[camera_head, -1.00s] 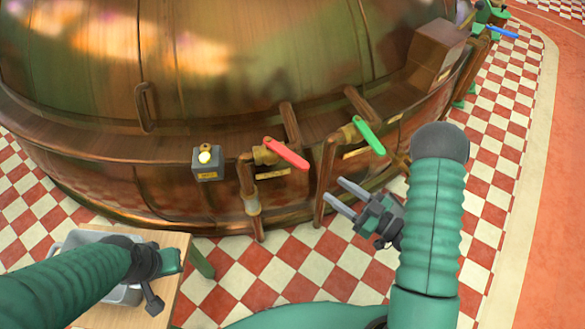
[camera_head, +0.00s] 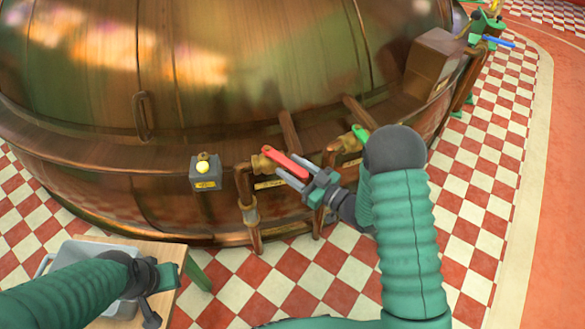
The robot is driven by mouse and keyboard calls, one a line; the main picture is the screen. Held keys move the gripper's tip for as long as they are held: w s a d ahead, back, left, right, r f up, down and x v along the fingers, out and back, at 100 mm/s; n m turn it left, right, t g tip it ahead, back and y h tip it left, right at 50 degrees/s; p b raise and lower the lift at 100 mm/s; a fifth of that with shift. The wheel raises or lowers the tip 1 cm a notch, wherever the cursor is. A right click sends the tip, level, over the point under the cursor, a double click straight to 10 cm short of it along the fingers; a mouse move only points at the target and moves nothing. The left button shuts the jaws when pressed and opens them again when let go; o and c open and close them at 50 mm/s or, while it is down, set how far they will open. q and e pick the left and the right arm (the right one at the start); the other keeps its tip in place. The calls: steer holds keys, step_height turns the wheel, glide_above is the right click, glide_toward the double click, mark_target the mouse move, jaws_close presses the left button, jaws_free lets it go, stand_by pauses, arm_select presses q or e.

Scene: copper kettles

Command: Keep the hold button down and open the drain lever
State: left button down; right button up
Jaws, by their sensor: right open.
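A grey box with a pale yellow button (camera_head: 203,167), likely the hold button, is on the kettle's lower side; nothing touches it. To its right a red lever (camera_head: 283,161) sits on a brass valve and slants down to the right. A green lever (camera_head: 359,133) further right is partly hidden by my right arm. The labels are too small to read, so I cannot tell which is the drain lever. My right gripper (camera_head: 289,166) is open, its fingers on either side of the red lever's free end; contact is unclear. My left gripper (camera_head: 154,303) is low left, over the small table, its jaws unclear.
The copper kettle (camera_head: 90,100) fills the back, with pipes below the valves. A wooden table (camera_head: 165,305) with a grey tray (camera_head: 63,250) stands low left under my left arm. A brown box (camera_head: 433,62) and a blue lever (camera_head: 498,41) are far right. Checkered floor lies in front.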

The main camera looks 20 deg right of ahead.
steer(key=shift+d, duration=0.1)
steer(key=shift+c, duration=0.5)
jaws_close()
stand_by(0.7)
